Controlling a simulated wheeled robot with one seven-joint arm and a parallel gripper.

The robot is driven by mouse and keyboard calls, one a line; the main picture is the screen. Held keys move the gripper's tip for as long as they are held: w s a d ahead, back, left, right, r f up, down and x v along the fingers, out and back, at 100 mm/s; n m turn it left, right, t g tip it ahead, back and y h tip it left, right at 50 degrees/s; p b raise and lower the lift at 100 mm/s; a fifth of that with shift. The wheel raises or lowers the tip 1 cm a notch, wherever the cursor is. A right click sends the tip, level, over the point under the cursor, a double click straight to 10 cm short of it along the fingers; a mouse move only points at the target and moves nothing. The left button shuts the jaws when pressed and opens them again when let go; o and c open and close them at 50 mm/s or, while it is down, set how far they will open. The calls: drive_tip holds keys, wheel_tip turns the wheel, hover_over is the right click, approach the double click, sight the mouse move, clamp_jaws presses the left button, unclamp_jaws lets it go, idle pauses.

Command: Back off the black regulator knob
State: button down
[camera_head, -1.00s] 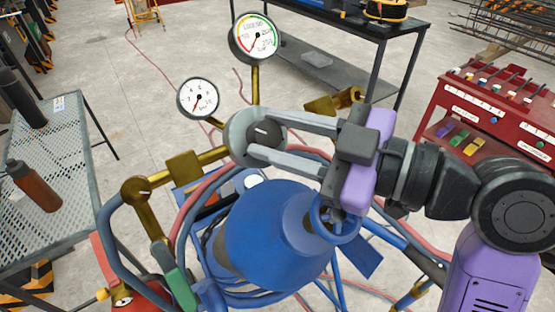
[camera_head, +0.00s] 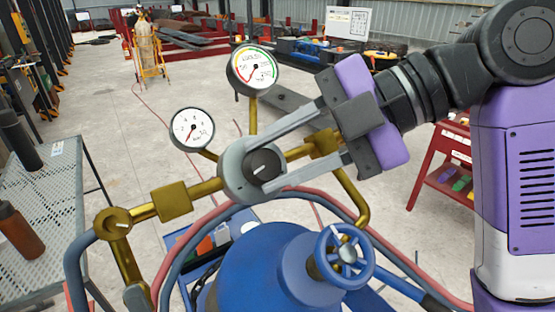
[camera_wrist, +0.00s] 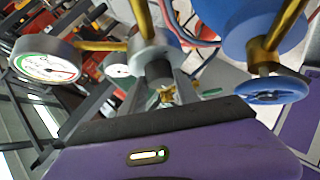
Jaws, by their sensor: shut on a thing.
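The black regulator knob (camera_head: 264,165), with a white mark on its face, sits on the round grey regulator body (camera_head: 235,172) of a brass manifold. My gripper (camera_head: 267,166) reaches in from the upper right, its two long grey fingers on either side of the knob and shut on it. In the wrist view the dark knob (camera_wrist: 158,73) shows between the fingers, partly hidden by the gripper body. Two round gauges stand above: a larger one with a coloured rim (camera_head: 252,68) and a smaller white one (camera_head: 192,129).
A blue cylinder (camera_head: 255,265) with a blue handwheel (camera_head: 345,256) stands just below my gripper. Red and blue hoses curve around it. A mesh table (camera_head: 50,185) with a brown bottle (camera_head: 18,230) is at left. A red cart (camera_head: 428,165) stands at right.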

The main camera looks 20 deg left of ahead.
drive_tip(key=shift+a+r+n+h+p, duration=0.1)
drive_tip(key=shift+n+h+p, duration=0.25)
drive_tip(key=shift+n+h, duration=0.9)
drive_tip(key=shift+n, duration=0.25)
drive_tip(key=c, duration=0.9)
unclamp_jaws()
drive_tip(key=v, duration=0.7)
drive_tip(key=shift+d+r, duration=0.25)
